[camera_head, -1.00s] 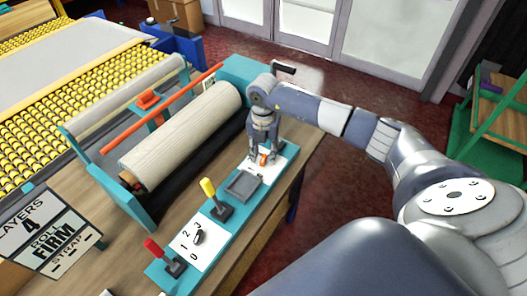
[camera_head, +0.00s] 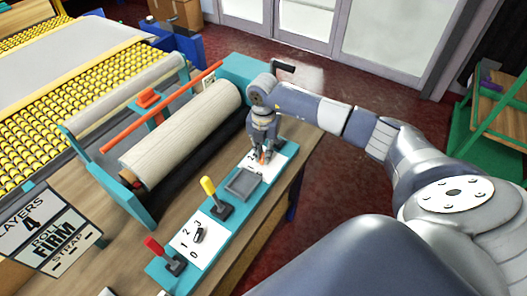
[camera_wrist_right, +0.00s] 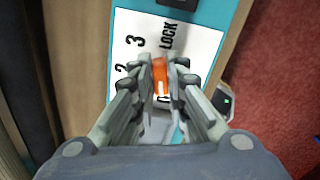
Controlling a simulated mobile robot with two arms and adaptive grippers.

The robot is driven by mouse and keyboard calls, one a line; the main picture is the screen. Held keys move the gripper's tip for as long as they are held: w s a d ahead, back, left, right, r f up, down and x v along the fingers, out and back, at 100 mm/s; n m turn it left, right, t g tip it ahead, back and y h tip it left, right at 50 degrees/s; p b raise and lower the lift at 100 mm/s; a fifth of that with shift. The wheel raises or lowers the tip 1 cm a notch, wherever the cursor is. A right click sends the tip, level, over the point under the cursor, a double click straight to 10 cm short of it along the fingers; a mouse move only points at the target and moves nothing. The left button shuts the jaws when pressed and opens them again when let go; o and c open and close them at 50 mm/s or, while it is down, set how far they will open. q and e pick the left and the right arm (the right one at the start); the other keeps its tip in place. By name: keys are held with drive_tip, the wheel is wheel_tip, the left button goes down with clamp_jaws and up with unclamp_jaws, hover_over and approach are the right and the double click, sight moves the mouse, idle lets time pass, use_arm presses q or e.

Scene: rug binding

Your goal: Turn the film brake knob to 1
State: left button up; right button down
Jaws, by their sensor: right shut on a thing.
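An orange knob (camera_wrist_right: 160,76) sits on a white dial plate (camera_wrist_right: 195,50) printed with 2, 3 and LOCK; other marks are partly covered. My right gripper (camera_wrist_right: 160,82) is shut on this orange knob from above. In the head view the right gripper (camera_head: 262,155) is at the far end of the teal control panel (camera_head: 222,234), with a bit of orange showing between its fingers. A pale line on the knob shows in the wrist view, but the number it points at is hidden. My left gripper is not in view.
On the same panel are a grey pad (camera_head: 242,184), a yellow lever (camera_head: 209,189), a black knob (camera_head: 199,235) with a 0 to 3 scale and a red lever (camera_head: 158,250). A large roll (camera_head: 182,135) lies to the left.

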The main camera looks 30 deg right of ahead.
drive_tip(key=m, duration=0.3)
drive_tip(key=shift+r+m, duration=0.1)
drive_tip(key=shift+m, duration=0.3)
drive_tip(key=shift+s+m+p, duration=0.1)
drive_tip(key=shift+m+p, duration=0.7)
drive_tip(key=shift+m, duration=1.7)
drive_tip(key=c, duration=1.6)
unclamp_jaws()
drive_tip(key=shift+r, duration=0.1)
wheel_tip(320, 180, up, 12)
drive_tip(key=shift+s+f, duration=0.1)
drive_tip(key=shift+f, duration=0.1)
